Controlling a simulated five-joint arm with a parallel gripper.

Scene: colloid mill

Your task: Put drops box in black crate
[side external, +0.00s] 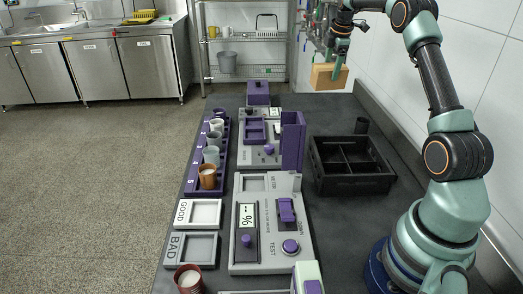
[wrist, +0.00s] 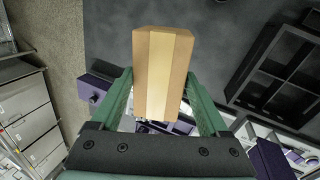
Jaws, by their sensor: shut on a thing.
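A tan cardboard box (side external: 329,77), seemingly the drops box, is held in my gripper (side external: 340,58) high above the far end of the dark table. In the wrist view the box (wrist: 163,75) has a paler stripe down its middle and sits between the two green fingers of my gripper (wrist: 160,103). The black crate (side external: 352,180) stands on the table, nearer the camera and below the box's height. It has dividers and its visible compartments look empty. The crate also shows at the right of the wrist view (wrist: 248,88). The box is clear of the crate.
Left of the crate are a tall purple panel (side external: 293,140), grey devices (side external: 265,225) and a purple rack (side external: 206,150) of cups. White GOOD (side external: 198,214) and grey BAD (side external: 191,248) trays lie at the front left. A wall runs along the right.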

